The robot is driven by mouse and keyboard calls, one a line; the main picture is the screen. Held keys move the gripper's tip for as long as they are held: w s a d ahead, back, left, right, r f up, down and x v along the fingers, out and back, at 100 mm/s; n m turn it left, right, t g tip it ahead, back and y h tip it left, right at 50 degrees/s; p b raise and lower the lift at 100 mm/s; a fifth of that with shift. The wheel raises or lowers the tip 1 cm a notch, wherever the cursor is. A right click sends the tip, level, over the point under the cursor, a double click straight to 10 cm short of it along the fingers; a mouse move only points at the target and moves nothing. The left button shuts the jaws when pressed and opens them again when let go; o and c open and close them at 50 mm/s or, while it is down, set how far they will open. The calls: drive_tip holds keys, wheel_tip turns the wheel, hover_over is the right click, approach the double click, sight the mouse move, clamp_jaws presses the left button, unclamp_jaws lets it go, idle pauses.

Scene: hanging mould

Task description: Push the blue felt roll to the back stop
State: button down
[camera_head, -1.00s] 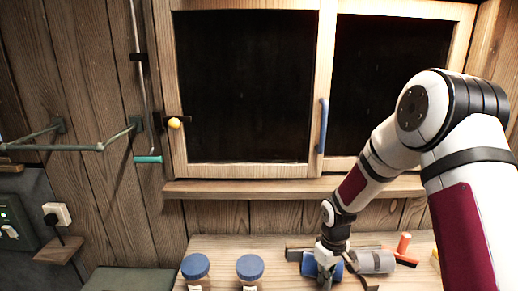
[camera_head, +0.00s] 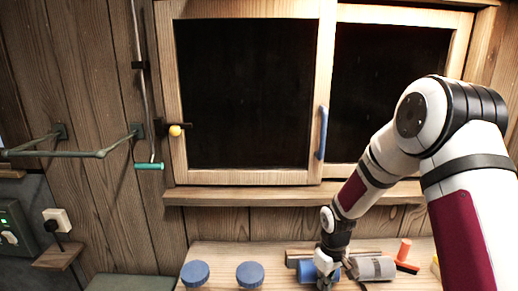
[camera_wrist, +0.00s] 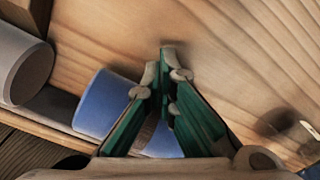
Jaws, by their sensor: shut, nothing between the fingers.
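The blue felt roll (camera_head: 306,271) lies on the wooden bench near its back, partly hidden by my gripper (camera_head: 324,284) in the head view. In the wrist view the blue roll (camera_wrist: 100,106) shows left of and behind the green fingers of my gripper (camera_wrist: 166,54), which are shut and empty. The fingers overlap the roll in the picture; I cannot tell whether they touch it. A long low bar (camera_head: 298,254) behind the roll looks like the back stop. In the wrist view a wooden strip (camera_wrist: 50,118) passes by the roll's end; any contact there is unclear.
A grey roll (camera_head: 373,269) lies close to the right of the blue one. Two blue-lidded jars (camera_head: 195,274) stand to the left. The cabinet ledge (camera_head: 260,197) overhangs the bench's back. Bare bench shows between jars and roll.

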drive_tip(key=shift+s+r+p, duration=0.2)
drive_tip(key=shift+s+p, duration=0.25)
drive_tip(key=shift+s, duration=0.35)
drive_tip(key=shift+s+r+p, duration=0.15)
drive_tip(key=shift+s+p, duration=0.25)
drive_tip(key=shift+s, duration=0.35)
drive_tip(key=s+r+p, duration=0.3)
drive_tip(key=r, duration=0.4)
